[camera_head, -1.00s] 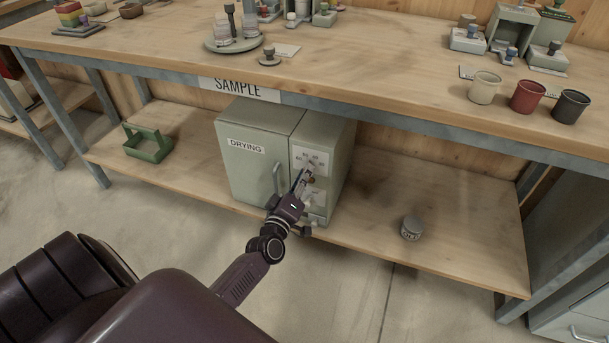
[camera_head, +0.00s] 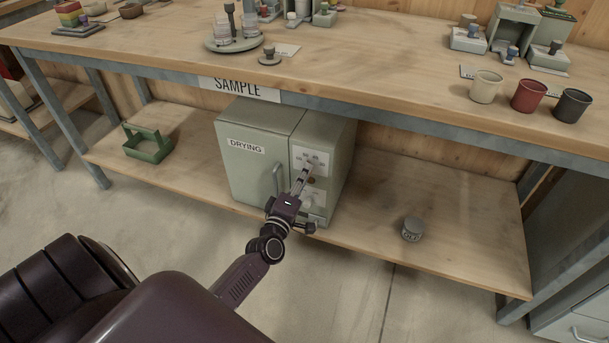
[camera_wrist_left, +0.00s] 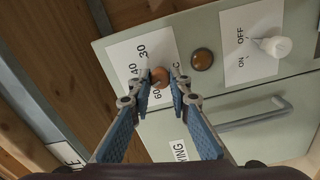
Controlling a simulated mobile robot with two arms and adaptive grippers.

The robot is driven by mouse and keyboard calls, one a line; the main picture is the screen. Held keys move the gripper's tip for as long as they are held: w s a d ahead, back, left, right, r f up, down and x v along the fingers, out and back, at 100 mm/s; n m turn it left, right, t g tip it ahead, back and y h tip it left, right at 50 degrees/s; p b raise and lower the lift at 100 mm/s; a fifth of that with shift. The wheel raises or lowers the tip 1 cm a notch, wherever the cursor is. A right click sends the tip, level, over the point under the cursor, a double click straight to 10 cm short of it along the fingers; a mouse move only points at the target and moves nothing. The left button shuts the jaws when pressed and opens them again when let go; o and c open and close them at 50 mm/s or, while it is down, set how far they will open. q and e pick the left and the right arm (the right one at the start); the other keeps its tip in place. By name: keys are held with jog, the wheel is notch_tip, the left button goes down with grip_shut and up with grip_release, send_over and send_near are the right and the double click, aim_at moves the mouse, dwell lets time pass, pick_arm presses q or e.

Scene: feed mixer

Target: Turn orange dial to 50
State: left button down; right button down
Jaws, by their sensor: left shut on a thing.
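The orange dial (camera_wrist_left: 159,77) sits on a white scale plate on the grey-green DRYING oven (camera_head: 262,152). The plate shows 30, 40 and 60 in the left wrist view; a finger seems to cover the part between 40 and 60. My left gripper (camera_wrist_left: 161,74) is shut on the dial, one finger on each side of it. It also shows in the head view (camera_head: 307,170), reaching up to the oven's panel. The dial's pointer cannot be made out. My right gripper is not in view.
Beside the dial are a round amber lamp (camera_wrist_left: 202,59) and a white ON/OFF knob (camera_wrist_left: 275,46). The oven door has a handle (camera_head: 279,180). The tabletop edge (camera_head: 400,115) runs above the oven. A green carrier (camera_head: 148,143) and a small jar (camera_head: 412,229) stand on the shelf.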

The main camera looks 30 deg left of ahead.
pick_arm(q)
jog(key=shift+f, duration=0.1)
jog(key=c, duration=1.8)
grip_release()
jog(key=v, duration=1.2)
jog(key=shift+d, duration=0.1)
